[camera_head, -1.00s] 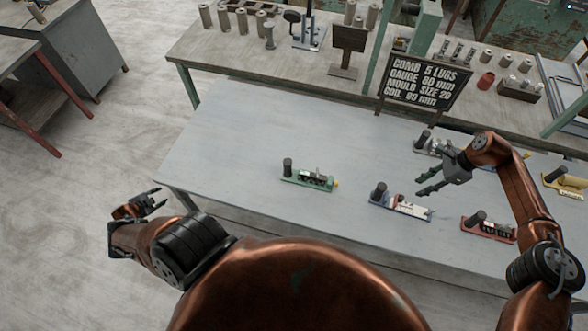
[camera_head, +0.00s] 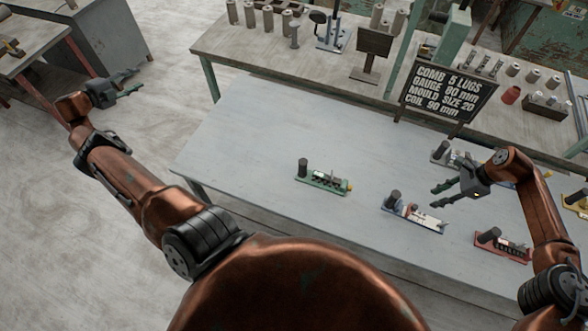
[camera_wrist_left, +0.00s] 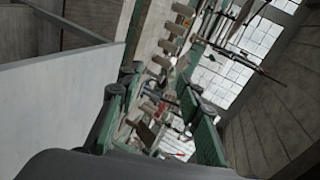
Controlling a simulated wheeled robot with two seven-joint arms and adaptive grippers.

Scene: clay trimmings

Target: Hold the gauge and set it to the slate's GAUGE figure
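The slate (camera_head: 440,92) stands at the table's back right. Its GAUGE line seems to read 80 mm, but the first digit is small and unsure. Several small devices lie on the table, each with a dark upright knob: a green one (camera_head: 325,181), a blue-based one (camera_head: 413,213) and a red one (camera_head: 503,245) among them. I cannot tell which is the gauge. My left gripper (camera_head: 138,81) is open and empty, off the table's left side; its spread fingers show in the left wrist view (camera_wrist_left: 160,112). My right gripper (camera_head: 435,196) is open above the blue-based device, apparently apart from it.
The grey table (camera_head: 250,130) is clear on its left half. Behind it, a bench (camera_head: 255,60) holds several cylinders, a small sign (camera_head: 373,42) and stands. A yellow device (camera_head: 575,200) lies at the right edge. Another bench stands far left.

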